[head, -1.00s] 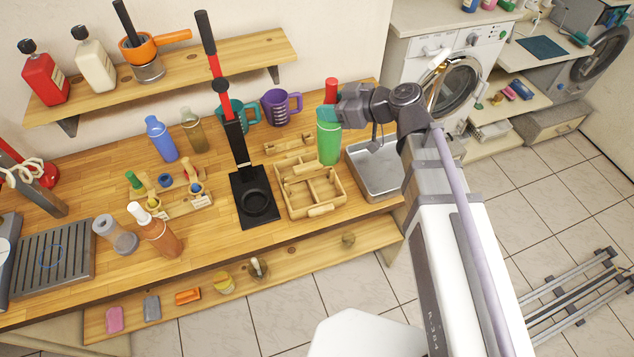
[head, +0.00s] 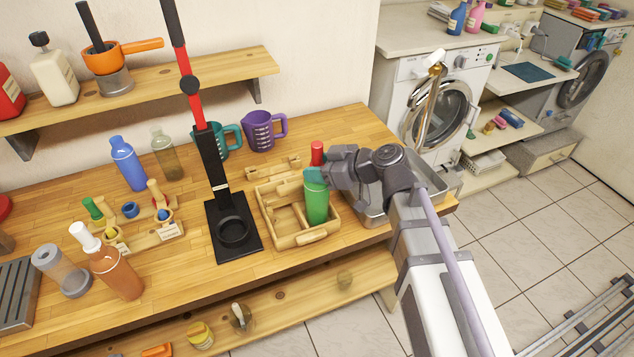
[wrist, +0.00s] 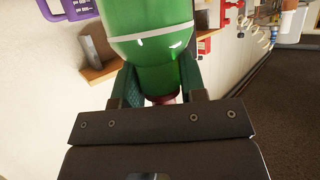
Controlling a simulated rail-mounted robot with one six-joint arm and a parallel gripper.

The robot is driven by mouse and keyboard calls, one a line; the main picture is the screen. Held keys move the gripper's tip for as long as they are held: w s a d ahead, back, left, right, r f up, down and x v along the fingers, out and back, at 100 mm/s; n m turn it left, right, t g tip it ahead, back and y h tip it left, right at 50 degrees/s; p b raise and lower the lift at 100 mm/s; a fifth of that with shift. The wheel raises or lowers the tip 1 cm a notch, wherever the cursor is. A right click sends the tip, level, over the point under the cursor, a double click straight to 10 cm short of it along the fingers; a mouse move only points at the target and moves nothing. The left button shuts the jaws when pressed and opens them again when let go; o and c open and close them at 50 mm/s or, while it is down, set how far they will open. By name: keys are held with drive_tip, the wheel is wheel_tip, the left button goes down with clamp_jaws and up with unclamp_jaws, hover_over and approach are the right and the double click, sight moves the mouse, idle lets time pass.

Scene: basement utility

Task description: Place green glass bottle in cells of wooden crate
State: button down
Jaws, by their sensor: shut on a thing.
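The green glass bottle (head: 316,205) is upright, with a red top (head: 317,150). My gripper (head: 316,175) is shut around its upper part, just below the red top. The wrist view shows the green body (wrist: 150,35) beyond the two fingers (wrist: 160,85), with a dark red part between them. The wooden crate (head: 312,237) is a low divided box on the bench. The bottle's lower end overlaps the crate's right-hand cells, and the crate's front right rim shows below it. I cannot tell whether its base touches the cell floor. The left cells look empty.
A black stand with a red-and-black lever (head: 215,180) rises close left of the crate. A metal tray (head: 372,208) lies at its right, partly behind my arm. Purple (head: 262,130) and teal (head: 228,140) jugs stand behind. An orange bottle (head: 118,275) stands front left.

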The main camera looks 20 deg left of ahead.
drive_tip(key=shift+f, duration=0.75)
drive_tip(key=c, duration=0.7)
unclamp_jaws()
drive_tip(key=shift+r, duration=0.1)
drive_tip(key=shift+r, duration=0.1)
drive_tip(key=shift+d+r+p, duration=0.15)
drive_tip(key=shift+r+p, duration=0.1)
drive_tip(key=shift+p, duration=0.1)
drive_tip(key=p+v, duration=0.4)
drive_tip(key=v, duration=0.8)
drive_tip(key=s+d+f+m+h, duration=0.2)
drive_tip(key=d+f+m+h, duration=0.1)
drive_tip(key=d, duration=0.4)
drive_tip(key=s+d+f+m+g+h, duration=0.1)
drive_tip(key=s+d+f+m+h, duration=0.1)
drive_tip(key=d+f+m+h, duration=0.2)
drive_tip(key=s+d+f+m+h, duration=0.2)
drive_tip(key=d+f+m+h, duration=0.2)
drive_tip(key=d+m, duration=0.5)
drive_tip(key=shift+d+m+g+h, duration=0.3)
drive_tip(key=shift+d+h, duration=0.4)
drive_tip(key=shift+h, duration=0.5)
